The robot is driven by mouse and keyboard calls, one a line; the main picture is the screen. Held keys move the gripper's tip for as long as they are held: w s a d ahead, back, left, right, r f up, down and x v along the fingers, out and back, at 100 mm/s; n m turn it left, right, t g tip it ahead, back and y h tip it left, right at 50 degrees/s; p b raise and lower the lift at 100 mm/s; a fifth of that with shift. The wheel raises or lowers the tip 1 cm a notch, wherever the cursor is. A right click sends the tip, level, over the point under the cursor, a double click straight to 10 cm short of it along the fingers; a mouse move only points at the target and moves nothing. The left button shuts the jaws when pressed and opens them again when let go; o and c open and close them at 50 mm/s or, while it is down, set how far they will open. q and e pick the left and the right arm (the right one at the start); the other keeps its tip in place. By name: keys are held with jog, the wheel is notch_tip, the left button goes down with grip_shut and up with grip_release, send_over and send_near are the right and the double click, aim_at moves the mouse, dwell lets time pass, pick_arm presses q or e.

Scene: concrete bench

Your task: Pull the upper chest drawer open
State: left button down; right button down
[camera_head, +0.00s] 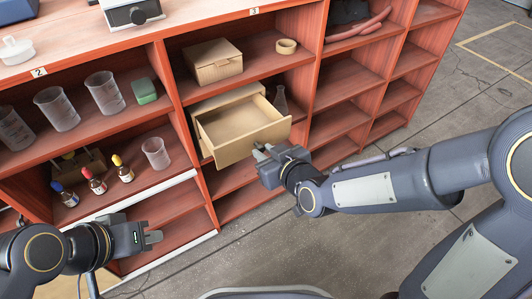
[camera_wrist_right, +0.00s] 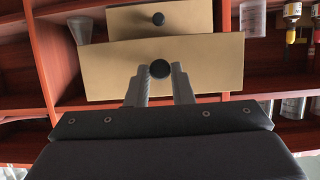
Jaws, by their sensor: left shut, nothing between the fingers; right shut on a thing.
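The small tan chest (camera_head: 222,98) stands on a middle shelf of the red rack. Its upper drawer (camera_head: 262,136) is pulled well out, and its inside looks empty. In the right wrist view, which appears upside down, the upper drawer's front (camera_wrist_right: 205,68) is nearer and larger than the closed lower drawer's front (camera_wrist_right: 190,20). My right gripper (camera_head: 262,152) is shut on the upper drawer's dark round knob (camera_wrist_right: 160,69), with a finger on each side. My left gripper (camera_head: 154,238) is shut and empty, in front of the lower left shelves.
A glass flask (camera_head: 280,101) stands right of the chest. A cardboard box (camera_head: 212,61) and a tape roll (camera_head: 286,46) sit on the shelf above. Beakers (camera_head: 104,92) and dropper bottles (camera_head: 94,181) fill the left bays. The floor in front (camera_head: 290,240) is clear.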

jog(key=shift+s+d, duration=0.1)
jog(key=shift+s, duration=0.05)
jog(key=c, duration=1.3)
grip_release()
jog(key=p+v, duration=0.3)
jog(key=v, duration=0.4)
jog(key=shift+s+d+r, duration=0.15)
jog(key=shift+s+r, duration=0.05)
jog(key=shift+s, duration=0.05)
